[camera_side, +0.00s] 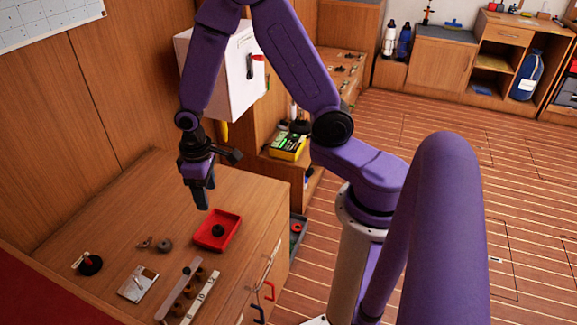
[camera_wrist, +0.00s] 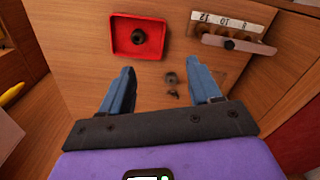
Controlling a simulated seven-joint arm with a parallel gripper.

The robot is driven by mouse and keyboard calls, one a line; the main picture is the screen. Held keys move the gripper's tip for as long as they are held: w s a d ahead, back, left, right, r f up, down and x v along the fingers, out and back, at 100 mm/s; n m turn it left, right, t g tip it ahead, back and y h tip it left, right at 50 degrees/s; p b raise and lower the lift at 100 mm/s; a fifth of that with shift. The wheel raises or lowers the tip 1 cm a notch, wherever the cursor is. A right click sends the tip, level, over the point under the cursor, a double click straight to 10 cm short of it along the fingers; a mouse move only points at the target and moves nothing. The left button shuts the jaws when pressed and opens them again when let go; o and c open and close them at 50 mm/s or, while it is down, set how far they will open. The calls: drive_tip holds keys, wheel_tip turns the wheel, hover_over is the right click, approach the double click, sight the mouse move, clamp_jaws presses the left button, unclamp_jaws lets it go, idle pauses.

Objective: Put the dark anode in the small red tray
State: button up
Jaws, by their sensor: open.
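A small red tray (camera_side: 234,218) lies on the wooden worktop near its right edge; it also shows at the top of the wrist view (camera_wrist: 158,54). A dark round piece (camera_side: 218,231), which looks like the dark anode, rests inside the tray on its floor; it also shows in the wrist view (camera_wrist: 137,36). My gripper (camera_side: 206,198) is above the worktop, just behind and left of the tray in the side view. In the wrist view, the fingers of my gripper (camera_wrist: 162,70) are wide apart with nothing between them, and the tray is beyond the fingertips.
A grey ring (camera_side: 165,246) and a small winged piece (camera_side: 146,243) lie left of the tray. A numbered strip (camera_side: 201,298), a flat bar (camera_side: 180,290), a metal plate (camera_side: 138,284) and a black round-based item (camera_side: 89,264) are nearer the front. The worktop's back left is clear.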

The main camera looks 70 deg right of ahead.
drive_tip(key=s+r+n, duration=0.4)
drive_tip(key=s+r, duration=0.2)
drive_tip(key=s, duration=0.4)
drive_tip(key=s+r+n, duration=0.4)
drive_tip(key=s+r, duration=0.3)
drive_tip(key=s, duration=0.4)
drive_tip(key=shift+s+d+r+n, duration=0.15)
drive_tip(key=shift+s+r+n, duration=0.1)
drive_tip(key=shift+n, duration=0.15)
